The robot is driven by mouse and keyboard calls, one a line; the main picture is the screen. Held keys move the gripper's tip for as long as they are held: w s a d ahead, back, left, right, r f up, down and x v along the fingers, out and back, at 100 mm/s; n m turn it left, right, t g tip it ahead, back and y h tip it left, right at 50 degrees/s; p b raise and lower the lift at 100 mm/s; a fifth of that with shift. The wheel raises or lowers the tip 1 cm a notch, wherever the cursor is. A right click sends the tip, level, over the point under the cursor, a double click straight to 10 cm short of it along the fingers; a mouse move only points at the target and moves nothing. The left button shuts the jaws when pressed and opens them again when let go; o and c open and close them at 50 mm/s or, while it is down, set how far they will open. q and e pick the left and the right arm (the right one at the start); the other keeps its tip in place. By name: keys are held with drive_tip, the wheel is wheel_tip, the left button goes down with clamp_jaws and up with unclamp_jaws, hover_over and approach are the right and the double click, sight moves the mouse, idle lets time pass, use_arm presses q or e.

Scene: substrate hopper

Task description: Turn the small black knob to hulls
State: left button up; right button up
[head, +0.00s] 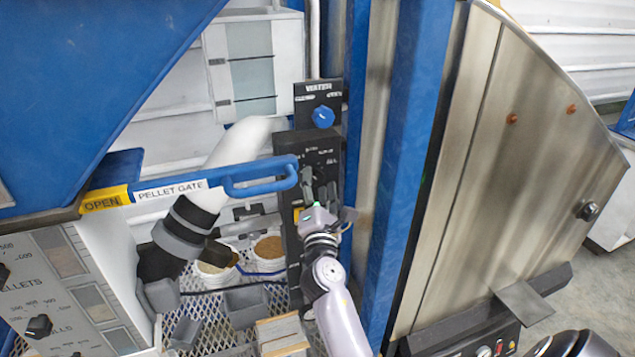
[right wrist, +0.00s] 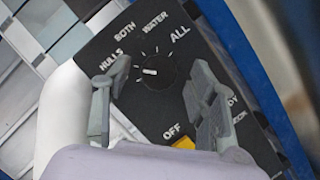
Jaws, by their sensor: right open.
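The small black knob (right wrist: 155,70) sits on a black panel with the labels HULLS, BOTH, WATER, ALL and OFF. Its white mark points left in the right wrist view, toward the HULLS side; exact alignment is hard to tell. My right gripper (right wrist: 160,90) is open, with one finger on each side of the knob and visible gaps between. In the head view, my right gripper (head: 320,188) is in front of the black panel (head: 322,148), and the knob is hard to make out there.
A blue knob (head: 323,116) sits on the WATER panel above. The blue PELLET GATE handle (head: 262,176) reaches close to my right gripper from the left. A yellow button (right wrist: 183,143) is below OFF. A blue post (head: 402,150) stands at the right. Buckets (head: 270,254) stand below.

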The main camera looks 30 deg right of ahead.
drive_tip(key=v, duration=0.6)
drive_tip(key=shift+s+a, duration=0.1)
drive_tip(key=shift+a, duration=0.05)
drive_tip(key=s+a+f+m+g+y+b, duration=0.2)
drive_tip(key=a+f+y, duration=0.15)
drive_tip(key=f, duration=1.15)
drive_tip(key=s+a+f+m+g+y+b, duration=0.1)
drive_tip(key=s+a+f+m+g+y, duration=0.2)
drive_tip(key=f, duration=1.2)
drive_tip(key=s+a+f+m+g+y+b, duration=0.15)
drive_tip(key=a+f, duration=0.25)
drive_tip(key=f, duration=1.2)
drive_tip(key=s+a+f+m+g+y+b, duration=0.25)
drive_tip(key=s+f+m+g, duration=0.2)
drive_tip(key=s+f, duration=1.3)
drive_tip(key=s+d+f+m+g+b, duration=0.1)
drive_tip(key=s+f, duration=0.4)
drive_tip(key=s, duration=0.6)
drive_tip(key=s+d+f+m+g+b, duration=0.1)
drive_tip(key=s+f+m+g, duration=0.3)
drive_tip(key=s, duration=0.7)
drive_tip(key=shift+s+d+f+m+g, duration=0.15)
drive_tip(key=shift+d+f+m+g, duration=0.25)
drive_tip(key=shift+f, duration=0.55)
